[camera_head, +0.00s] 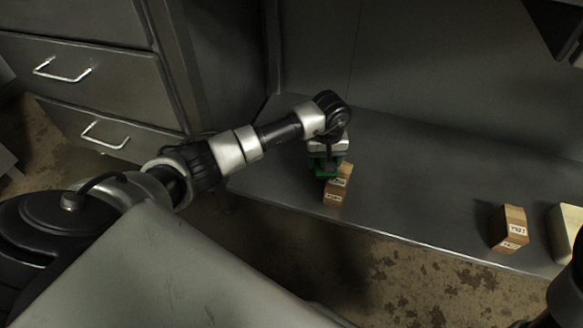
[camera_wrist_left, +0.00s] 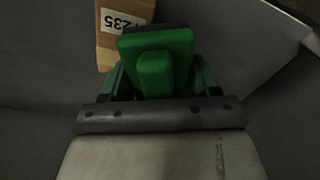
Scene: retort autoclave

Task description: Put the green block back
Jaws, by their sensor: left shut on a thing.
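My left gripper (camera_head: 325,163) is shut on the green block and points down at the shelf, near its front edge. The green block (camera_wrist_left: 155,62) fills the space between the fingers in the left wrist view. In the head view, green shows just under the gripper, mostly hidden by it. Beside it, to the right, a brown box (camera_head: 338,186) with white labels stands on the shelf. The same box (camera_wrist_left: 106,45) shows behind the block in the left wrist view, with "235" readable on its label. I cannot tell whether the block touches the shelf. My right gripper is not in view.
The grey metal shelf (camera_head: 420,190) is clear between the left box and another labelled brown box (camera_head: 508,229) at the right. A pale block (camera_head: 567,232) stands at the right edge. Drawers with handles (camera_head: 62,70) are at the left. The stained floor lies below.

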